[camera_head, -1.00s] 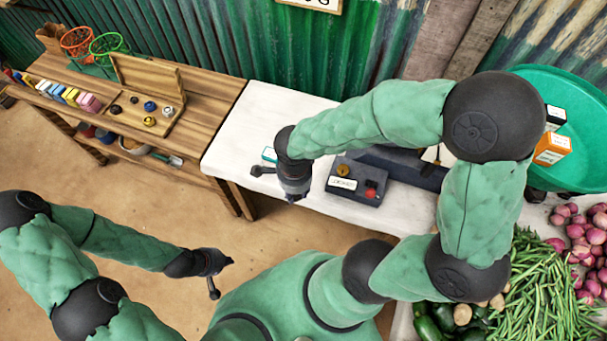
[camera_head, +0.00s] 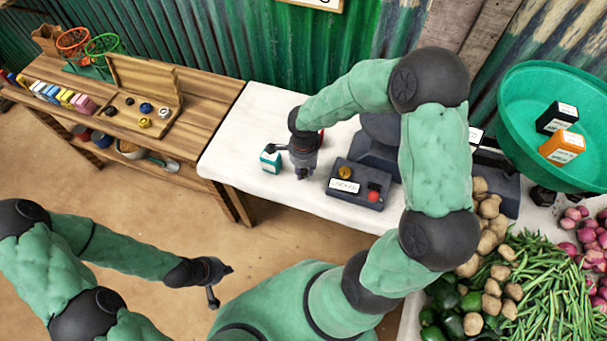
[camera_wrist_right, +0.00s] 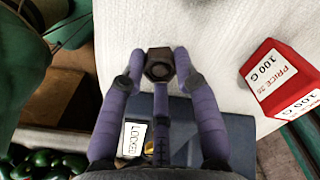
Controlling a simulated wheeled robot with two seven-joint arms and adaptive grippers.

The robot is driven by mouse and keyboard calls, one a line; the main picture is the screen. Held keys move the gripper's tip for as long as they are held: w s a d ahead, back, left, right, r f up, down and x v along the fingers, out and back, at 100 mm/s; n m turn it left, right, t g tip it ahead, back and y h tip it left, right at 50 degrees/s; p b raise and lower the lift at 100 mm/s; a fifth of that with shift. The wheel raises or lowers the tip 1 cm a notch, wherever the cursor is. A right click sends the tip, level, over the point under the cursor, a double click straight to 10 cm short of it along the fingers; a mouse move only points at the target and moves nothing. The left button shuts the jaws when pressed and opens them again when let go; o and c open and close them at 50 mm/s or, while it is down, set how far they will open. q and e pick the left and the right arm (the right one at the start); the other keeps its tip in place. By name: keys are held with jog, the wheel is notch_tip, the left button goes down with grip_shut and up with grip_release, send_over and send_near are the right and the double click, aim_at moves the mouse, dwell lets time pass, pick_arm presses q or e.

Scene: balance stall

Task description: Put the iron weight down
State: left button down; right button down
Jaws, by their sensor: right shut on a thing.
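The iron weight (camera_wrist_right: 159,66) is a dark six-sided block with a round hollow on top. In the right wrist view it sits between the fingertips of my right gripper (camera_wrist_right: 158,80), which is shut on it. In the head view my right gripper (camera_head: 303,168) points down over the white-covered table (camera_head: 245,125), left of a dark box. The weight is hard to make out there, and I cannot tell whether it touches the cloth. My left gripper (camera_head: 220,282) is open and empty over the floor, away from the table.
The dark box labelled LOCKED (camera_head: 360,184) has a yellow knob and red button. A small teal box (camera_head: 271,159) stands left of my right gripper. A red 100 G box (camera_wrist_right: 285,80) is near the weight. The green pan (camera_head: 520,120) holds a black and an orange box.

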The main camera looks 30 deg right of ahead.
aim_at(303, 172)
notch_tip(303, 172, down, 3)
jog(key=shift+r+b, duration=0.1)
jog(key=shift+b, duration=0.4)
jog(key=c, duration=0.9)
grip_release()
